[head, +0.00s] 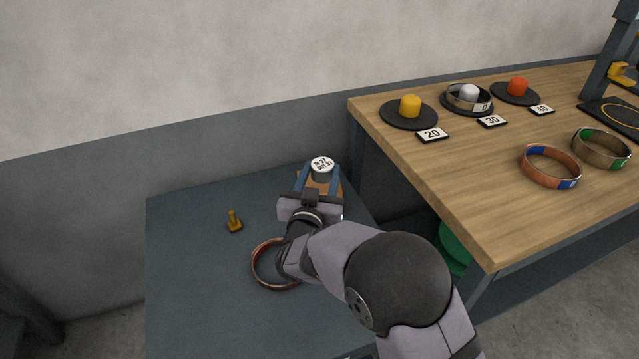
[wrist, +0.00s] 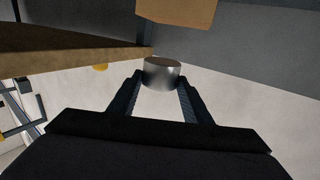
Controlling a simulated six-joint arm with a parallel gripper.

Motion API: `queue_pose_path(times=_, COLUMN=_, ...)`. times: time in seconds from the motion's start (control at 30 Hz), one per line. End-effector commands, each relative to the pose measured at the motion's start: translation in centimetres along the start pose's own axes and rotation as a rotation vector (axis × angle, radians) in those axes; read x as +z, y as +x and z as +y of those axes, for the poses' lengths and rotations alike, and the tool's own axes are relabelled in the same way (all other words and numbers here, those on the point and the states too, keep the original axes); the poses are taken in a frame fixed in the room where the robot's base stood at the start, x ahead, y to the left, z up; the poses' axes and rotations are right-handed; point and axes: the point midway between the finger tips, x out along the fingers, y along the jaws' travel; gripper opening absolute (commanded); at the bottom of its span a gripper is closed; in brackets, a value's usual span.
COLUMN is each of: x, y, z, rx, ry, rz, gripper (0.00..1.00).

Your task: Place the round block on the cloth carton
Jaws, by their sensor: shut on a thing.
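The round block (head: 322,166) is a short grey metal cylinder with a white printed label on top. My gripper (head: 318,177) is shut on it, one finger on each side. In the wrist view the block (wrist: 161,74) sits between the fingertips, its bare metal end showing. A brown carton (head: 318,186) shows behind and below the gripper on the dark table, mostly hidden. In the wrist view the carton (wrist: 176,12) is cut off by the top edge. A gap shows there between block and carton, so the block looks held up, apart from it.
The dark low table (head: 190,290) bears a small brass peg piece (head: 234,222) and a reddish ring (head: 264,272), partly hidden by my arm. The higher wooden table (head: 470,180) at right holds coils, coloured knobs on black discs and number cards. The low table's left part is mostly clear.

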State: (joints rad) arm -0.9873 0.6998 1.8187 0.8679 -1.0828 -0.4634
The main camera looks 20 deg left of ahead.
Motion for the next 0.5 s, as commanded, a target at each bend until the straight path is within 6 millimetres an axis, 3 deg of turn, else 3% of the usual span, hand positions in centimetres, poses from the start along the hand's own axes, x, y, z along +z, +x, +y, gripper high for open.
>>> queue_pose_path(times=0.03, x=-1.3, y=1.3, z=-0.2, rx=-0.022, ry=0.004, rz=0.007, gripper=0.16)
queue_pose_path(times=0.2, x=-3.7, y=3.6, z=-1.1, rx=-0.085, ry=-0.002, rz=0.004, gripper=0.16)
queue_pose_path(times=0.5, x=-4.5, y=4.5, z=-1.4, rx=-0.112, ry=-0.005, rz=0.0, gripper=0.16)
